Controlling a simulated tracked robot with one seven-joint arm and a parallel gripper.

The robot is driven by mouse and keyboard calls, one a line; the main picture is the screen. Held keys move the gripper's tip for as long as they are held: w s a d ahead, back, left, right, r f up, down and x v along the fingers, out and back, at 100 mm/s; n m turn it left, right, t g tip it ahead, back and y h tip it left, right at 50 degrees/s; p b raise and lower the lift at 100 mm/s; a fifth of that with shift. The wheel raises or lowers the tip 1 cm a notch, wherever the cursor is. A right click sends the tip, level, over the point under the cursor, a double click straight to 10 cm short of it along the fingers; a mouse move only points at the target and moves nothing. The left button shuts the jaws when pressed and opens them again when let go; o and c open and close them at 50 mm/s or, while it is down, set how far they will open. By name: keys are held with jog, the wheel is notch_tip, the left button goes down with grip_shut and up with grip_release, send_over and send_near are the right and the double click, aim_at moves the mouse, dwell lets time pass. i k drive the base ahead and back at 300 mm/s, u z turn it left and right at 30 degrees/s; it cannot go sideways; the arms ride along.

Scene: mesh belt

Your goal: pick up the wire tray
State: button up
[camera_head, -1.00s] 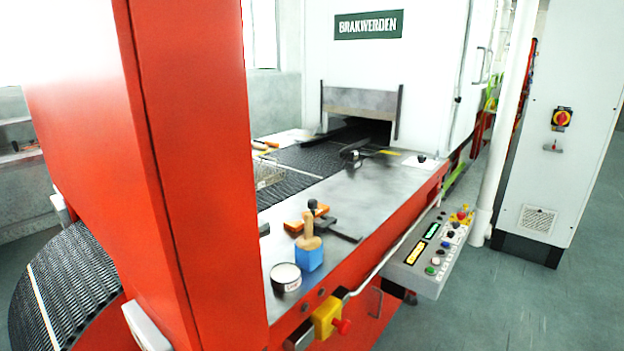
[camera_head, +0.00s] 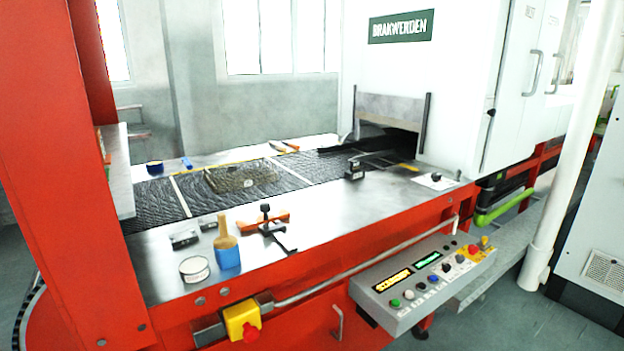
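The wire tray (camera_head: 243,178) is a low mesh basket on the dark mesh belt (camera_head: 155,204), left of the furnace opening. A small pale thing shows at its middle, too small to make out. Its near side and mesh are in view, with nothing in front of it. My gripper is not in view.
A control box (camera_head: 422,283) and red-knobbed yellow switch (camera_head: 243,320) jut from the front. A red post (camera_head: 60,150) stands left.

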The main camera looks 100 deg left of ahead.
aim_at(248, 182)
jog(key=z, duration=0.15)
jog(key=i, duration=0.65)
jog(key=u, duration=2.8)
jog(key=i, duration=0.1)
jog(key=u, duration=1.55)
jog(key=i, duration=1)
jog(key=z, duration=0.4)
